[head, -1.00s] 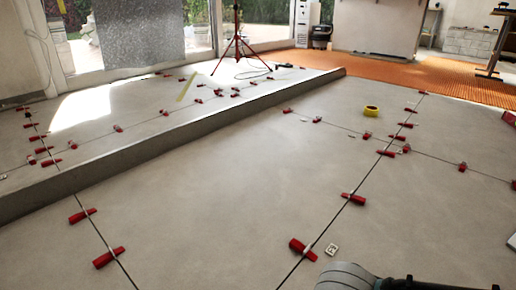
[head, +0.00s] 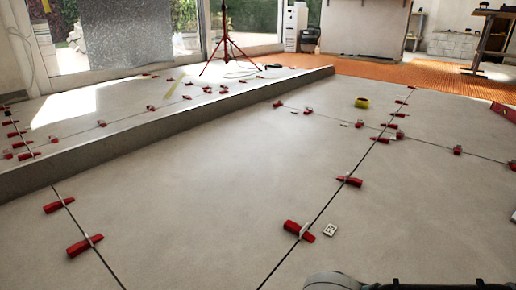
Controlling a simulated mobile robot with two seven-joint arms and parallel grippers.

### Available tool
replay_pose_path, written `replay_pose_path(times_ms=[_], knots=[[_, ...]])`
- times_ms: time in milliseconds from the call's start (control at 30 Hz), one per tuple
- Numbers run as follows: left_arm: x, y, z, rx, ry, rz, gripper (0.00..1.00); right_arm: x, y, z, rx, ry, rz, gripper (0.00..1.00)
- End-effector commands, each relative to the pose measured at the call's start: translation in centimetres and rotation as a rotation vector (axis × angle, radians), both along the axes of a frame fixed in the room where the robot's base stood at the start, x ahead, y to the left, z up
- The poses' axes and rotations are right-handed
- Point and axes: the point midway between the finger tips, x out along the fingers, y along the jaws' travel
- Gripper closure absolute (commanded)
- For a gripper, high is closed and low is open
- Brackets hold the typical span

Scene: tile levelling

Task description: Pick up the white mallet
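I cannot make out a white mallet in the head view. A small piece of a whitish object (head: 514,216) shows at the right edge, cut off by the frame, and I cannot tell what it is. Neither gripper is in view. Only a grey part of my own arm shows at the bottom edge, right of the middle.
Large grey floor tiles (head: 200,190) carry several red levelling wedges (head: 298,231) along their joints. A raised step (head: 150,134) crosses at the left. A yellow tape roll (head: 362,103) lies on the tiles. A red tripod (head: 228,50) and orange matting (head: 400,80) are farther back.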

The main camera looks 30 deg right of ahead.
Motion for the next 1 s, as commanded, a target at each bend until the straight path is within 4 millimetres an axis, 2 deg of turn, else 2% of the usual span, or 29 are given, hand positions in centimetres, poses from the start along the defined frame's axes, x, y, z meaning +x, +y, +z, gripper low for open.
replay_pose_path(times_ms=[200, 800, 1000], knots=[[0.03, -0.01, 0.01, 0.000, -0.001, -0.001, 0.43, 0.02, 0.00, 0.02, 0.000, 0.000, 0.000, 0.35], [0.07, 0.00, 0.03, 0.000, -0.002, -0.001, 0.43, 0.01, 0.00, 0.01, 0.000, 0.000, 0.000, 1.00], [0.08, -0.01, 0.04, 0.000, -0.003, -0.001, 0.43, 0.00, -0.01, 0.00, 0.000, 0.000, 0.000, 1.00]])
